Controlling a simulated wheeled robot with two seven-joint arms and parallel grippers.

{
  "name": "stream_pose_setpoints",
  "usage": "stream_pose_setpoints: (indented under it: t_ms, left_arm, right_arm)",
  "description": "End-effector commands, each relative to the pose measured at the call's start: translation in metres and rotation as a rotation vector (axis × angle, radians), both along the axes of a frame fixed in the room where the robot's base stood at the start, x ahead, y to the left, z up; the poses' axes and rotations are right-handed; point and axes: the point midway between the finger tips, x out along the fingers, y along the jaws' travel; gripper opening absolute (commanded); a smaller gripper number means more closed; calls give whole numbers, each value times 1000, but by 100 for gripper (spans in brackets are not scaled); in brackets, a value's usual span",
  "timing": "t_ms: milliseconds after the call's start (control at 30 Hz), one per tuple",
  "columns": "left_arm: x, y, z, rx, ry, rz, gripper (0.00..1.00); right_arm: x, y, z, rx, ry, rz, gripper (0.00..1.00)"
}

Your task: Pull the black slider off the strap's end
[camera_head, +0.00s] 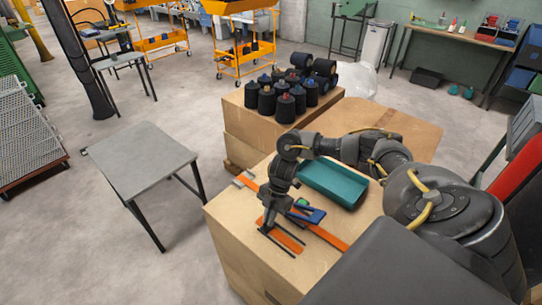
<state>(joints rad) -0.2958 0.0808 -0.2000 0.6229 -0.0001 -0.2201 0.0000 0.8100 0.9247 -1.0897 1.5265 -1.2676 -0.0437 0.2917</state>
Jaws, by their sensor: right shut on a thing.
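An orange strap (329,238) lies across the light wooden box top, and another orange stretch (285,240) shows near the front edge. My right gripper (269,224) points down at that front stretch and is shut on a dark thing, which I take to be the black slider. Dark bars show along both sides of the orange there. The slider's outline blends with my dark fingers, so I cannot tell how far it sits on the strap. My left gripper is not in view.
A blue clamp-like tool (314,216) lies beside the strap, right of my gripper. A teal tray (333,182) sits behind it. Several dark spools (284,108) stand on a farther box. A grey table (138,165) stands apart at left.

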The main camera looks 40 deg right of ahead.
Motion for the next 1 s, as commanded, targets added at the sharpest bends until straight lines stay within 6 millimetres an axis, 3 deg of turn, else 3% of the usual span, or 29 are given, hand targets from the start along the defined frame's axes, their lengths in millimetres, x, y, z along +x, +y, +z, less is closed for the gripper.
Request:
stream_pose_setpoints:
  t_ms: [33, 200, 567, 1000]
  left_arm:
    - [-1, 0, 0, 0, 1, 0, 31]
    - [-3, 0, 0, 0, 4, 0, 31]
    - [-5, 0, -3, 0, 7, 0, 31]
    - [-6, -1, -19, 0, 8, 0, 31]
  right_arm:
    - [4, 1, 2, 2, -12, -4, 11]
    - [3, 0, 2, 2, -10, -4, 31]
    - [4, -3, 8, 1, -10, -3, 31]
    - [8, -34, 82, 0, -12, -4, 31]
